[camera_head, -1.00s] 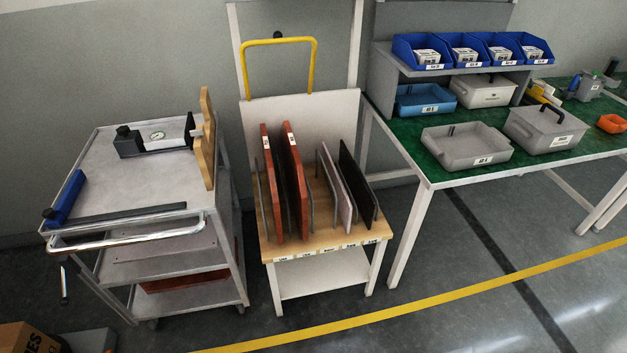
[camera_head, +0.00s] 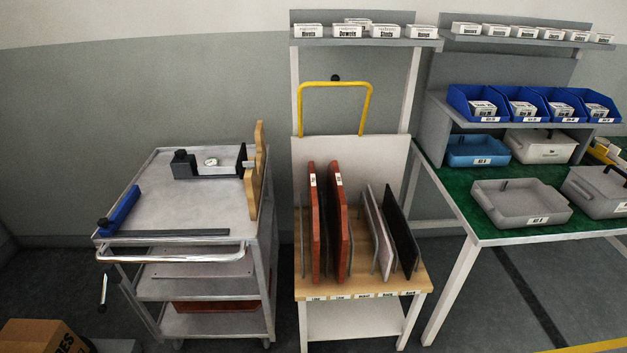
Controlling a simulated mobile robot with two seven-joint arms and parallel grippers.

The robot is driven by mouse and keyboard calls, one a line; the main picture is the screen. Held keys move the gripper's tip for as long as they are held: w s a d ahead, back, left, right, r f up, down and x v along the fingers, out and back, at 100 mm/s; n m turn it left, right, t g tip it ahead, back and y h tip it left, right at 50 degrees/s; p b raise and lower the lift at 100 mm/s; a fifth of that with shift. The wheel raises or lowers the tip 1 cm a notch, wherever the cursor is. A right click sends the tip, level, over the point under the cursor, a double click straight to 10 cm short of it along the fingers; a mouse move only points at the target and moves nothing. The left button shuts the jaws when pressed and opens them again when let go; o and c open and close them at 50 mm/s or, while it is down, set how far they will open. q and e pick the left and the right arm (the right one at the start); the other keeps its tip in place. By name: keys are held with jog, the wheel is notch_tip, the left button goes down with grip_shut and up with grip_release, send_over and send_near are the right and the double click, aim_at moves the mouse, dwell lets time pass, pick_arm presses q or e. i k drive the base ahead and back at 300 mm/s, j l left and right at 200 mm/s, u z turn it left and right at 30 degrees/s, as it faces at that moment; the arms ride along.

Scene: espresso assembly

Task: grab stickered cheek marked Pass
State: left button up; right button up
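Two reddish-brown panels stand upright in the slots of a wooden-topped rack cart; the left panel (camera_head: 314,225) and the right panel (camera_head: 337,222) each carry a small white sticker near the top front edge. The sticker text is too small to read, so I cannot tell which is marked Pass. To their right stand a light grey panel (camera_head: 377,232) and a black panel (camera_head: 400,232). Neither of my grippers shows in the view.
The rack cart's wooden top (camera_head: 310,287) has several labels along its front edge. A grey trolley (camera_head: 165,215) with a chrome handle stands left. A green-topped workbench (camera_head: 450,200) with bins stands right. A cardboard box (camera_head: 42,337) lies at lower left.

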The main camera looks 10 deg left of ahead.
aim_at(315, 239)
jog(key=k+j, duration=0.1)
jog(key=j, duration=0.4)
jog(key=j+z, duration=0.15)
jog(key=j, duration=0.35)
jog(key=i+j+z, duration=0.6)
jog(key=i+j, duration=0.3)
